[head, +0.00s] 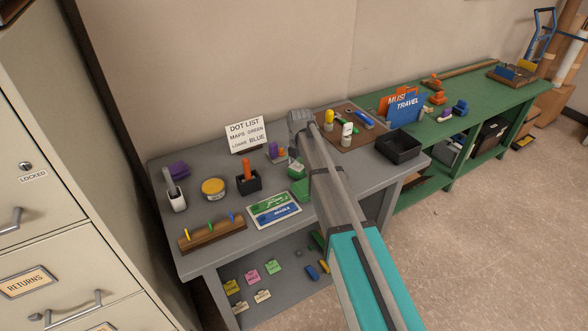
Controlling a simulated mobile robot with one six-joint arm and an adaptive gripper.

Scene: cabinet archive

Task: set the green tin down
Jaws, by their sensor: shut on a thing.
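A small green object (297,170), probably the green tin, shows just left of my forearm at the middle of the grey table (205,257). My arm hides part of it, so I cannot tell whether it touches the table. My arm reaches in from the lower right, and its wrist end stands over the back of the table.
A sign (245,134), a yellow tin (213,188), a dark block with an orange peg (248,180) and a green-and-blue card (274,209) are left of my arm. A black tray (399,147) is right of it. Bare grey surface shows around the card.

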